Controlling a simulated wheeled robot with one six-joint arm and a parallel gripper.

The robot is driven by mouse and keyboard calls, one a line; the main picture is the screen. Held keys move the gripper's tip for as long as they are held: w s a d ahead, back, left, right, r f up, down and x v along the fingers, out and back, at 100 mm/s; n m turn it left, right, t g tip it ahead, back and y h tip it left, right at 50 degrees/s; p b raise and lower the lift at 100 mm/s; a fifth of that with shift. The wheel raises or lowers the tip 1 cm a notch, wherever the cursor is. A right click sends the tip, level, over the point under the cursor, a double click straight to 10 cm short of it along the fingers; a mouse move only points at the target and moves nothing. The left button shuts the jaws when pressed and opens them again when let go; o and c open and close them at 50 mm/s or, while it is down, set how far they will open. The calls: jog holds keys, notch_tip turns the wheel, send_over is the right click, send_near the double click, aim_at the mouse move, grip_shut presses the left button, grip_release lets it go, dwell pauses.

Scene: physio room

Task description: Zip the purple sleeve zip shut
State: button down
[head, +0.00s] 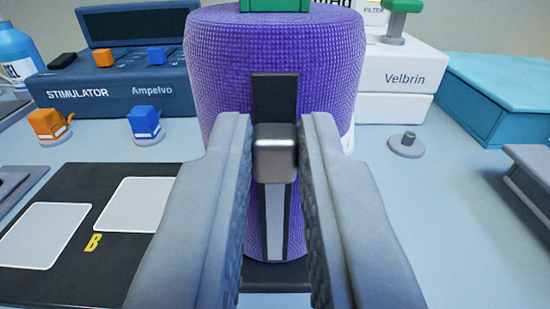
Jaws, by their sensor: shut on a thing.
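The purple sleeve (212,75) is an upright, textured cylinder straight ahead in the head view. A dark zip track (275,92) runs down its front. A metal slider (275,152) sits about midway on the track. Above it the track is a solid dark strip; below it the track is parted in a narrow wedge with a pale grey gap (273,220). My gripper (276,150) has one finger on each side of the slider and is shut on it. The fingers hide parts of the sleeve's lower sides. A green piece (275,6) shows on the sleeve's top.
A dark blue stimulator (110,95) with orange and blue plugs stands at left, behind a black mat (60,190) with white pads. A white Velbrin box (405,78) and teal box (515,80) stand at right.

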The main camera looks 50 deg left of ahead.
aim_at(275, 237)
notch_tip(275, 237, down, 8)
dwell(0.4)
jog(key=c, duration=1.6)
grip_release()
jog(key=shift+f, duration=0.1)
jog(key=shift+o, duration=1)
jog(key=shift+s+d, duration=0.15)
jog(key=shift+d, duration=0.1)
jog(key=v, duration=1.7)
jog(key=shift+a+r, duration=0.15)
jog(key=shift+r, duration=0.1)
